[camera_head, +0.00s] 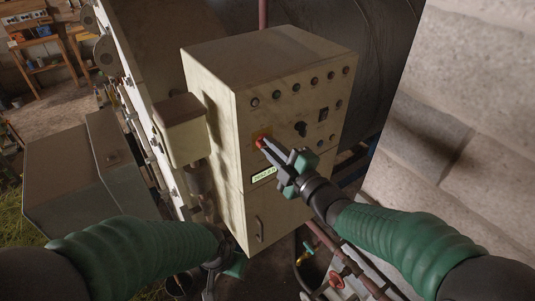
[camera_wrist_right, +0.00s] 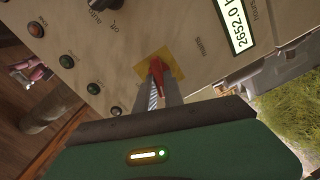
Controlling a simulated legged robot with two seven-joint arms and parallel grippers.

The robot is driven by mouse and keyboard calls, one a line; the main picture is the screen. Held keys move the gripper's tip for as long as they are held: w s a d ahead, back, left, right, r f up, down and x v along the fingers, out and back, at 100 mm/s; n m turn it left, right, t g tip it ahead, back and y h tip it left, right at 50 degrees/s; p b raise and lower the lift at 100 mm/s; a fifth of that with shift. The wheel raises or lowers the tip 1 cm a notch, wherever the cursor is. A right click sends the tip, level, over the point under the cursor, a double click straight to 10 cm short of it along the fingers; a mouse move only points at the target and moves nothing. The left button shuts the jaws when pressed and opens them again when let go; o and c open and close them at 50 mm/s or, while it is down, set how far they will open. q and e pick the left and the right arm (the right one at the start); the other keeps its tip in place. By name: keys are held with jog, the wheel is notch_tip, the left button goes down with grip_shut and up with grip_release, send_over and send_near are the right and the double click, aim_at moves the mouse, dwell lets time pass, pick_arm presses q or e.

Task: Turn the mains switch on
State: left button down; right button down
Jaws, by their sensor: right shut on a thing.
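The mains switch (camera_head: 260,141) is a red handle on a yellow plate, on the front of a cream control cabinet (camera_head: 215,90). In the right wrist view the red handle (camera_wrist_right: 157,72) stands out from its yellow plate, beside the printed word "mains". My right gripper (camera_head: 266,146) is shut on the red handle; its fingers (camera_wrist_right: 161,84) hide part of it. My left gripper (camera_head: 226,266) hangs low at the bottom of the head view, away from the switch, and is partly hidden by its arm.
A lit display (camera_head: 264,175) sits just below the switch, with several indicator lamps and knobs above it. A small box (camera_head: 180,130) juts out on the cabinet's left. A block wall (camera_head: 470,120) stands on the right. Pipes with a red valve wheel (camera_head: 336,280) run below.

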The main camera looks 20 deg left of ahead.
pick_arm(q)
jog(key=shift+w+d+f+b, duration=0.1)
jog(key=shift+d+f+b, duration=0.25)
jog(key=shift+f, duration=0.35)
pick_arm(e)
jog(key=m, duration=0.9)
jog(key=f+m, duration=0.1)
jog(key=m, duration=0.4)
jog(key=shift+d, duration=0.2)
jog(key=shift+m, duration=0.3)
jog(key=c, duration=1.7)
grip_release()
pick_arm(q)
jog(key=shift+w, duration=0.1)
pick_arm(e)
jog(key=shift+o, duration=1.2)
jog(key=shift+w+r, duration=0.1)
jog(key=shift+r, duration=0.1)
